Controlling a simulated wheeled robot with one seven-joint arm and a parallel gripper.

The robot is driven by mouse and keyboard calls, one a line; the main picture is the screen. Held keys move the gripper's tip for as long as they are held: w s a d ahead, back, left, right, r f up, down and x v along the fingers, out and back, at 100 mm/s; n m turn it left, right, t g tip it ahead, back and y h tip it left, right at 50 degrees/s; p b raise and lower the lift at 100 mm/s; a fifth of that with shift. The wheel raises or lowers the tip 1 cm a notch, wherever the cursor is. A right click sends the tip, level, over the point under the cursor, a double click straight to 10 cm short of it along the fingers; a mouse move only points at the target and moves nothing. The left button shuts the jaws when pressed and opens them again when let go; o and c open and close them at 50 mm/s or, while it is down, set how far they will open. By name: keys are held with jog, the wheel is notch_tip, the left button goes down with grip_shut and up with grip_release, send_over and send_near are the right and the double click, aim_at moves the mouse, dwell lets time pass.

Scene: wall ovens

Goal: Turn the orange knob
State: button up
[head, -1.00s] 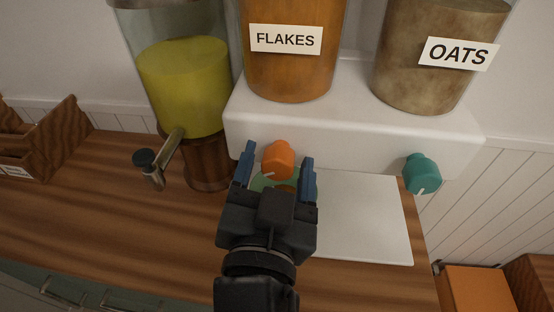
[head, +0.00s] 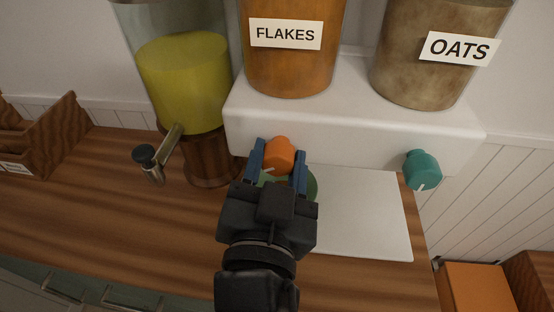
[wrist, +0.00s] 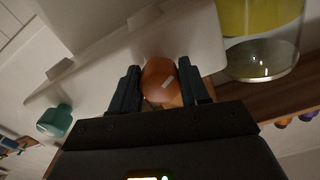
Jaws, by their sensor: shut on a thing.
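The orange knob (head: 279,153) sticks out of the front of the white dispenser base, below the jar labelled FLAKES (head: 290,50). My gripper (head: 277,165) is shut on the knob, with one blue finger on each side of it. The wrist view also shows the orange knob (wrist: 159,80) between the two dark fingers (wrist: 157,88). A pale mark on the knob's face points down and to the left in the head view. My gripper hides part of a green round thing (head: 311,184) beneath the knob.
A teal knob (head: 422,170) sits to the right, below the OATS jar (head: 440,60). A dispenser of yellow liquid (head: 184,85) with a protruding tap (head: 157,158) stands close on the left. A white board (head: 366,215) lies on the wooden counter (head: 90,200).

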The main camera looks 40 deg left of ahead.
jog(key=shift+f+m+b, duration=0.1)
jog(key=shift+m+b, duration=0.2)
jog(key=shift+f+m+b, duration=0.1)
jog(key=shift+m+b, duration=0.4)
jog(key=shift+m, duration=0.1)
jog(key=m+b, duration=0.2)
jog(key=m, duration=0.1)
jog(key=shift+a, duration=0.1)
jog(key=m+b, duration=0.3)
jog(key=m, duration=0.3)
jog(key=shift+m, duration=0.4)
jog(key=shift+r, duration=0.2)
jog(key=o, duration=1)
jog(key=shift+o, duration=0.2)
jog(key=shift+s, duration=0.1)
